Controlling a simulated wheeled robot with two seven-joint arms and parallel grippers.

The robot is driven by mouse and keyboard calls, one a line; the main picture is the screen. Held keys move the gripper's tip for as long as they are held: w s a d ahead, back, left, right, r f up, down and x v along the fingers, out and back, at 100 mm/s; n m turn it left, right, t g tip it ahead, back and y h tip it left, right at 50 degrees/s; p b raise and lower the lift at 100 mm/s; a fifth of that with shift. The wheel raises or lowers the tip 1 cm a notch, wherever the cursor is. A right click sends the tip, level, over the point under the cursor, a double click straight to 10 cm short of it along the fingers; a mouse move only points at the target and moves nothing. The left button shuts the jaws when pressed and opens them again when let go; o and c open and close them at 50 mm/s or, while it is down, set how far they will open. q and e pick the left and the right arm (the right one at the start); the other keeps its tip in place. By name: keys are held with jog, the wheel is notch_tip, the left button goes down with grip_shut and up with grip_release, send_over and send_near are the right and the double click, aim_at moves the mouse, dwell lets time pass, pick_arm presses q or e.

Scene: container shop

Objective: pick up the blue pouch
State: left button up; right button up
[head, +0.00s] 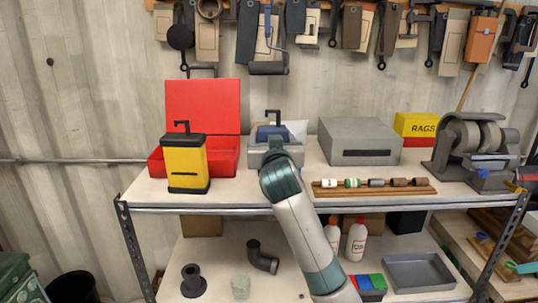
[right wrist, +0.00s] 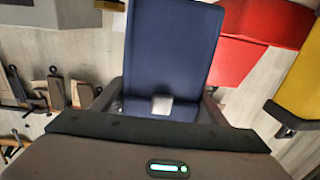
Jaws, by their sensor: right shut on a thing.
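The blue pouch (head: 265,134) shows in the head view above my right gripper (head: 275,148), partly hidden by it, at the middle of the shelf's upper board. In the right wrist view the blue pouch (right wrist: 172,45) fills the middle, with a small pale patch near its lower edge. The fingers of my right gripper (right wrist: 162,100) are on either side of it, shut on it. Whether the pouch touches the board is hidden. My left gripper is not in view.
A red open toolbox (head: 203,105) and a yellow can (head: 186,163) stand left. A grey box (head: 360,142), a wooden rack (head: 373,188), a yellow rags box (head: 415,126) and a grinder (head: 468,150) stand right. Tools hang on the wall above.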

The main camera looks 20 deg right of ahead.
pick_arm(q)
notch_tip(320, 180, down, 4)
jog(key=b, duration=0.3)
pick_arm(e)
jog(key=w+d+r, duration=0.3)
jog(key=d+r, duration=0.3)
jog(key=d, duration=0.4)
jog(key=shift+d+r, duration=0.15)
jog(key=shift+d, duration=0.2)
jog(key=shift+s, duration=0.1)
